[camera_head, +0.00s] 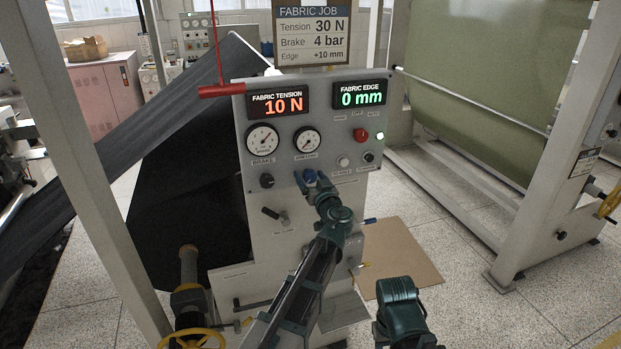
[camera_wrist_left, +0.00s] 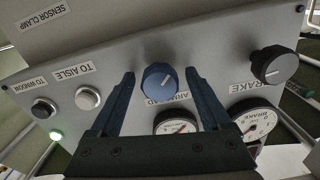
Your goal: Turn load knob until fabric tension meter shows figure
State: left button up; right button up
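The fabric tension meter (camera_head: 278,101) on the grey panel reads 10 N in orange. The job card (camera_head: 312,33) above it lists tension 30 N, brake 4 bar, edge +10 mm. The blue load knob (camera_head: 310,176) sits below the right dial, partly hidden by my left gripper (camera_head: 312,182). In the left wrist view the knob (camera_wrist_left: 160,82) lies between the two spread fingers of my left gripper (camera_wrist_left: 161,76). A gap shows on both sides of it. Part of my right arm shows at the bottom of the head view, but its gripper is out of view.
A black brake knob (camera_head: 267,181) is left of the load knob. The fabric edge display (camera_head: 359,94) reads 0 mm. A red button (camera_head: 361,135) and two push buttons (camera_wrist_left: 87,98) (camera_wrist_left: 44,109) sit to the side. A yellow handwheel (camera_head: 190,339) stands low at left.

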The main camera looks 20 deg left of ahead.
pick_arm(q)
grip_shut()
jog(key=shift+m, duration=0.3)
jog(key=m, duration=0.3)
jog(key=shift+m, duration=2.2)
jog(key=shift+o, duration=0.5)
grip_release()
